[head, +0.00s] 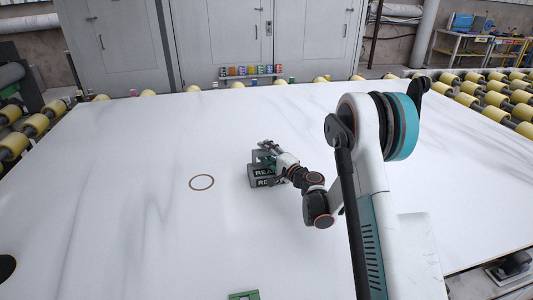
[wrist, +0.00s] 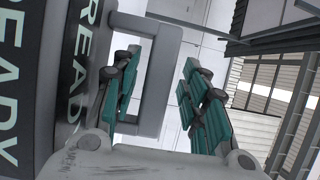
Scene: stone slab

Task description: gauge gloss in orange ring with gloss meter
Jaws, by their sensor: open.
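The gloss meter (head: 258,181) is a dark grey box marked "READY" on the white stone slab. In the wrist view its "READY" faces (wrist: 72,75) fill the left side, and its light grey loop handle (wrist: 160,90) stands between my fingers. My gripper (head: 266,153) is at the meter from above and the right; in the wrist view its teal finger pads (wrist: 155,95) are apart on either side of the handle, without a visible grip. The thin orange ring (head: 202,182) lies flat on the slab, left of the meter, with bare slab inside it.
The white slab (head: 130,200) is mostly clear around the ring. A green piece (head: 243,295) is at the near edge and a black disc (head: 6,267) at the left. Yellow rollers (head: 490,98) border the slab; grey cabinets (head: 235,40) stand behind.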

